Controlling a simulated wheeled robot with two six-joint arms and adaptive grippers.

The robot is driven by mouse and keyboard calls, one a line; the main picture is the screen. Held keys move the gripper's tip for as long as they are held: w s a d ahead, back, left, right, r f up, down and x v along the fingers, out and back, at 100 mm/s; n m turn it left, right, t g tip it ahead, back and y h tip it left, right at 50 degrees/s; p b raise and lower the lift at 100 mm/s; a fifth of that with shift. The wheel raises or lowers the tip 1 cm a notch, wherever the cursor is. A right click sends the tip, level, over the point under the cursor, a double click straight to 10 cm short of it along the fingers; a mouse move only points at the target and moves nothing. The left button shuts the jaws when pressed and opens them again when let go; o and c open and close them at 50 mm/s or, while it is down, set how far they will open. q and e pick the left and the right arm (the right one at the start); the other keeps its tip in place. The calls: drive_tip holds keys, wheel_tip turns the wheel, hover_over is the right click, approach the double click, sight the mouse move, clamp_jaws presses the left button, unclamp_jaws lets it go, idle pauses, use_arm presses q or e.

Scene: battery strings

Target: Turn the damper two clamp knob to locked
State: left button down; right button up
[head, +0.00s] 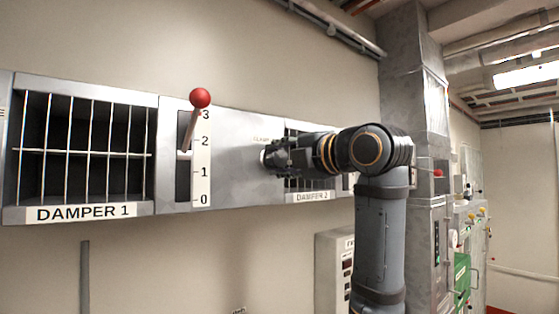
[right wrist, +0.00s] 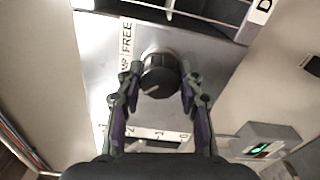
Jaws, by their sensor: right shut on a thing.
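The damper two clamp knob (right wrist: 160,76) is a round black knob with a pale pointer line, on a grey metal panel. In the right wrist view its line slants toward the lower left. A label reading FREE (right wrist: 126,40) stands beside it; no locked label is readable. My right gripper (right wrist: 159,80) has one finger on each side of the knob and is shut on it. In the head view the right gripper (head: 272,158) reaches the panel left of the DAMPER 2 grille, and it mostly hides the knob. My left gripper is out of view.
The DAMPER 1 grille (head: 82,150) is at the left. A red-ball lever (head: 200,98) stands near 3 on its 0-to-3 scale. The DAMPER 2 grille (head: 304,183) is partly behind my right arm. A grey box (head: 333,262) is below, and a metal column (head: 405,75) is right.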

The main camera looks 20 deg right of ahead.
idle(0.3)
drive_tip(key=o, duration=1.2)
drive_tip(key=shift+s, duration=0.1)
drive_tip(key=v, duration=1.1)
drive_tip(key=shift+s+d, duration=0.1)
drive_tip(key=shift+s, duration=0.25)
